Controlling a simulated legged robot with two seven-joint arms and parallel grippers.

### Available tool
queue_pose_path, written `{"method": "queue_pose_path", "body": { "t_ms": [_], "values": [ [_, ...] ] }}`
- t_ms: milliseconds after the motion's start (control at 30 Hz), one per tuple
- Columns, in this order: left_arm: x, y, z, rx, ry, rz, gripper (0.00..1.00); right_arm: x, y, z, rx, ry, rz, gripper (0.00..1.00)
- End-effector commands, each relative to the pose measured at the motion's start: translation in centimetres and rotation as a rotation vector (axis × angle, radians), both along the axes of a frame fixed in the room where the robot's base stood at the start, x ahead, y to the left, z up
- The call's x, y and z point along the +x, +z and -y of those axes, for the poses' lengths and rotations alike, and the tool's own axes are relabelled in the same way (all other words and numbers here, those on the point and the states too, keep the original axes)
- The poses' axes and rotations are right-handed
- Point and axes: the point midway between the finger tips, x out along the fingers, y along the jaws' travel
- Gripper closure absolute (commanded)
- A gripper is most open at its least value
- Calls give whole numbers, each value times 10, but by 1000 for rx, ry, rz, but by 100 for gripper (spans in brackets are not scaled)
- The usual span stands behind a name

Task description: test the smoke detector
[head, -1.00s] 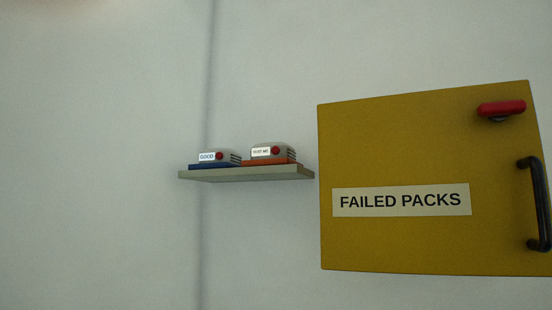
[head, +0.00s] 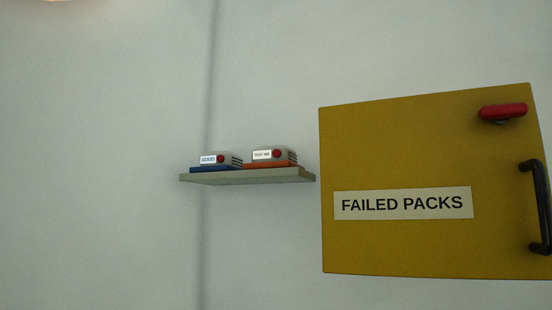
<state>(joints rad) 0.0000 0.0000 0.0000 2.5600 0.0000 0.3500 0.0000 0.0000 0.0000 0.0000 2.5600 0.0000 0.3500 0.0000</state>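A small grey smoke detector with a red button and a white "TEST ME" label (head: 270,156) sits on an orange base on the wall shelf (head: 250,177). To its left, a similar grey detector labelled "GOOD" (head: 220,159) with a red button sits on a blue base. Both sit upright, side by side on the shelf. Neither of my grippers is in view, and nothing touches the detectors.
A yellow cabinet labelled "FAILED PACKS" (head: 420,240) is at the right, with a red latch (head: 503,112) at its upper right and a black handle (head: 541,207) below. The pale wall (head: 95,180) at the left is bare.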

Motion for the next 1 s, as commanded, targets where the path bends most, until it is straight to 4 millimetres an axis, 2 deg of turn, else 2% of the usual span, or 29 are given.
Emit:
{"method": "queue_pose_path", "body": {
  "t_ms": [333,600,1000],
  "values": [
    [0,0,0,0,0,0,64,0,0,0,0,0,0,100],
    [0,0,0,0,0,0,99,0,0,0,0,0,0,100],
    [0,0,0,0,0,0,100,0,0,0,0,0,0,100]
  ]
}}
